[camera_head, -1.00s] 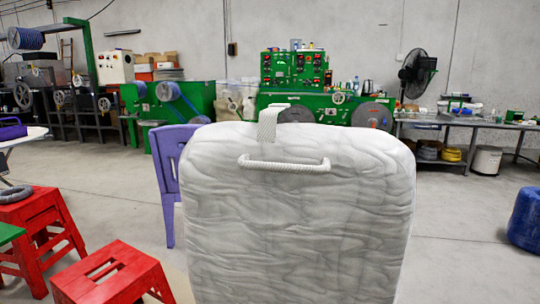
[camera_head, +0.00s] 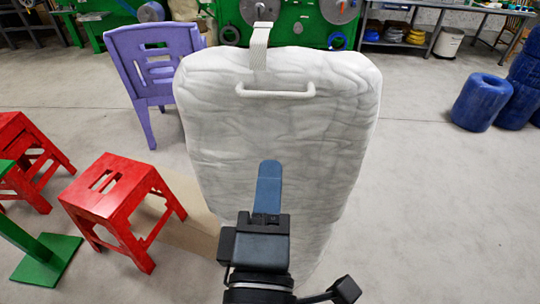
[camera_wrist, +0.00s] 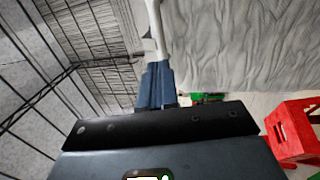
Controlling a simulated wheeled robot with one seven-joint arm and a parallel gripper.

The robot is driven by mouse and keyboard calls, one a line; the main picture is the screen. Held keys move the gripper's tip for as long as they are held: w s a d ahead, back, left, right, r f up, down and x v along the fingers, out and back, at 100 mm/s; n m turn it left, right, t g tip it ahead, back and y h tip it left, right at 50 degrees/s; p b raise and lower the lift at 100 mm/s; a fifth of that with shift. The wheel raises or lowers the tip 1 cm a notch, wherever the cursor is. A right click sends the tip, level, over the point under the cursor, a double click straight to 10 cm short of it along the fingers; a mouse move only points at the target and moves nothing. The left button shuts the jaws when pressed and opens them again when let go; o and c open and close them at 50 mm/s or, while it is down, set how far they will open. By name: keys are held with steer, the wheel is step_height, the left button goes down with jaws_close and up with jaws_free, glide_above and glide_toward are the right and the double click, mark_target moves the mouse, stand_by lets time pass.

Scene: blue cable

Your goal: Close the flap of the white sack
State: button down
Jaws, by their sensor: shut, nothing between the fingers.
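The white sack (camera_head: 235,125) stands upright in the middle of the head view, wrinkled and pale. A ribbed white strap, which looks like its flap (camera_head: 260,45), stands up at the top edge. A white handle (camera_head: 275,93) runs across the upper front. My gripper (camera_head: 270,167) is in front of the sack's lower middle in the head view, pointing up, below the handle; its blue fingers are together. In the wrist view the shut fingers (camera_wrist: 156,72) are beside the sack's wrinkled cloth (camera_wrist: 235,45). A narrow white piece there, handle or strap, lies just beyond the fingertips. I cannot tell whether they touch.
A purple chair (camera_head: 155,60) stands behind the sack to the left. A red stool (camera_head: 115,200) stands left of the sack, with another red stool (camera_head: 20,150) further left. Blue drums (camera_head: 480,100) stand at the far right. The floor right of the sack is clear.

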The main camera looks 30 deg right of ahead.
mark_target(276, 98)
steer(key=p+x, duration=0.3)
steer(key=x, duration=0.9)
steer(key=shift+w+d, duration=0.1)
steer(key=shift+d, duration=0.05)
steer(key=shift+w, duration=0.1)
